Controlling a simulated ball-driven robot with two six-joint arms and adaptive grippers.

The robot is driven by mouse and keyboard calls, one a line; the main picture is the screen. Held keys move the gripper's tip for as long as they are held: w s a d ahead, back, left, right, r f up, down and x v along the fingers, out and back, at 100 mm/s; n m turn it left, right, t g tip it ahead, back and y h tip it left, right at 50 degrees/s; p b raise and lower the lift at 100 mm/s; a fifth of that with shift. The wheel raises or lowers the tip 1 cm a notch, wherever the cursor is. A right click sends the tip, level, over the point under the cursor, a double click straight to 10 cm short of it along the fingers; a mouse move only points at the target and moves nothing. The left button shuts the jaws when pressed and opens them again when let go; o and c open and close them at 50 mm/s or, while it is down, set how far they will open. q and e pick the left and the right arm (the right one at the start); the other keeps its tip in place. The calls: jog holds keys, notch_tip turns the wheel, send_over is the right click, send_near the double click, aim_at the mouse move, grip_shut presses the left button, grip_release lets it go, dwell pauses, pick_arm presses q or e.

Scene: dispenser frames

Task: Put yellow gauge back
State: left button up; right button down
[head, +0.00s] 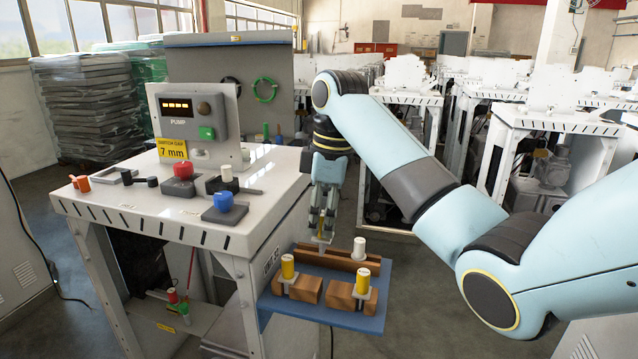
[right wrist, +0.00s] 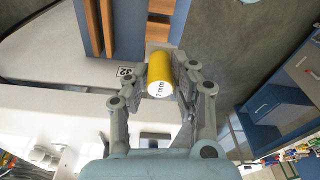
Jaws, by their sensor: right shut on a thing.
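The yellow gauge (right wrist: 160,72) is a short cylinder with a white end marked "7 mm". My right gripper (right wrist: 164,82) is shut on it, with a finger on each side. A white-topped gauge (head: 359,249) stands at the wooden back rail (head: 338,261). My left gripper is not in view.
The shelf is fixed to the side of a white table (head: 140,208). On it stand a pump panel (head: 194,112) with a yellow "7 mm" sign (head: 172,149), a red knob (head: 183,171) and a blue knob (head: 223,202). Floor is open right of the shelf.

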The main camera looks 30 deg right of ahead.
aim_at(323, 244)
jog(key=shift+f, duration=0.15)
jog(key=shift+s+d, duration=0.1)
jog(key=shift+d, duration=0.05)
jog(key=shift+s, duration=0.1)
jog(key=shift+f, duration=0.35)
notch_tip(323, 244, down, 2)
jog(key=shift+f+b, duration=0.1)
jog(key=shift+b, duration=0.3)
jog(key=shift+f, duration=1.1)
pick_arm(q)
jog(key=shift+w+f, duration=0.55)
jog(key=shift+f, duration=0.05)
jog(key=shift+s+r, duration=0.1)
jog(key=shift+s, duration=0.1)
